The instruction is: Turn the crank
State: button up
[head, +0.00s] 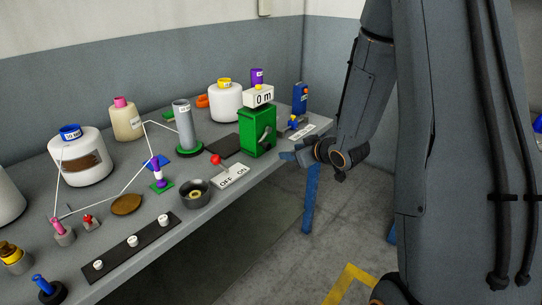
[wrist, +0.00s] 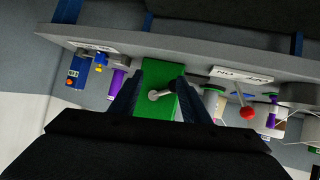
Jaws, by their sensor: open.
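The crank (head: 266,134) is a grey handle on the front face of a green box (head: 251,132) near the table's right end. A white counter reading "0 m" (head: 260,96) sits on top of the box. My gripper (head: 287,155) is open just right of the box, near the table's front edge. In the wrist view, the green box (wrist: 149,131) shows between my two spread fingers (wrist: 159,82). The crank handle (wrist: 160,93) lies between the fingers there, with nothing gripped. Whether a finger touches the crank cannot be told.
A red-knobbed lever (head: 216,161) with an OFF/ON plate (head: 230,178) stands left of the box. A blue device (head: 300,98) stands behind it to the right. Floor in front is open.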

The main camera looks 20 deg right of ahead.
aim_at(269, 147)
jog(key=shift+w+a+f+n+t+y+b, duration=0.25)
jog(key=shift+w+a+n+t+y, duration=0.2)
jog(key=shift+w+a+y, duration=0.65)
jog(key=shift+w+a+f+n+t+y+b, duration=0.15)
jog(key=shift+w+a+f+n+t+y, duration=0.35)
jog(key=shift+w+a+y, duration=0.6)
jog(key=shift+w+a+f+n+t+y+b, duration=0.25)
jog(key=shift+w+a+t+y, duration=0.5)
jog(key=shift+y, duration=0.65)
jog(key=shift+w+d, duration=0.1)
jog(key=shift+d, duration=0.05)
jog(key=shift+r, duration=0.1)
grip_shut()
